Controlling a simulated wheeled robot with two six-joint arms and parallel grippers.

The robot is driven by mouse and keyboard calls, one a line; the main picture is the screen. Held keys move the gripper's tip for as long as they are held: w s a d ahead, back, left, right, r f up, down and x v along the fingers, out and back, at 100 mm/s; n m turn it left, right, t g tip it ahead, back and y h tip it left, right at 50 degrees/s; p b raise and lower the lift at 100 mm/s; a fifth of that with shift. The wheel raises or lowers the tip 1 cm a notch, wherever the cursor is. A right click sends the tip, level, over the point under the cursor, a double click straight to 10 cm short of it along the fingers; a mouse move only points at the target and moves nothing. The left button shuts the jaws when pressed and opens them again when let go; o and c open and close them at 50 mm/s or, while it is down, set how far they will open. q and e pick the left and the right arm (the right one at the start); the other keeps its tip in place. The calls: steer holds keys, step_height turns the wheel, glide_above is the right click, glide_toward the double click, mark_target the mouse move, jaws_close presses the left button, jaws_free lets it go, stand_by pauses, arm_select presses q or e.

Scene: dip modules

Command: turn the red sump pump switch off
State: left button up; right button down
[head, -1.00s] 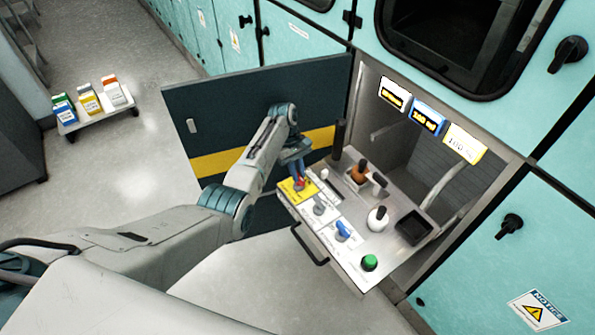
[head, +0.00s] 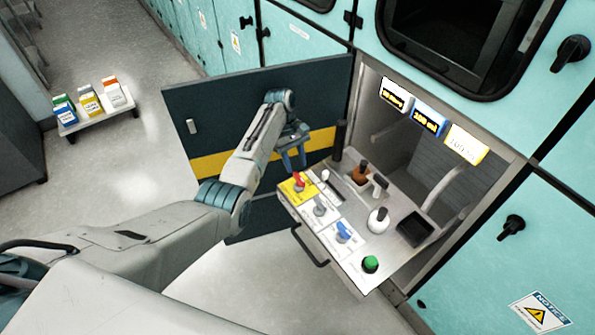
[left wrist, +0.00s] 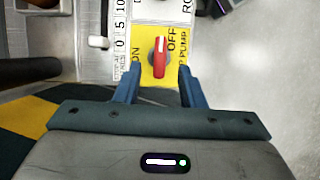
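The red sump pump switch (head: 299,181) stands on a yellow plate at the near-left corner of the pulled-out panel. In the left wrist view the red knob (left wrist: 160,60) lies along the picture's vertical, its white-marked end beside the word OFF; ON is at lower left. My left gripper (head: 293,160) is open and empty, just above and behind the switch in the head view. In the left wrist view its two blue fingers (left wrist: 159,75) are apart, either side of the knob's near end, with gaps. My right gripper is not in view.
An open dark door (head: 230,110) stands behind my arm. Three displays hang above.

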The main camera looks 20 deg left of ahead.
arm_select(q)
steer(key=shift+v, duration=1.6)
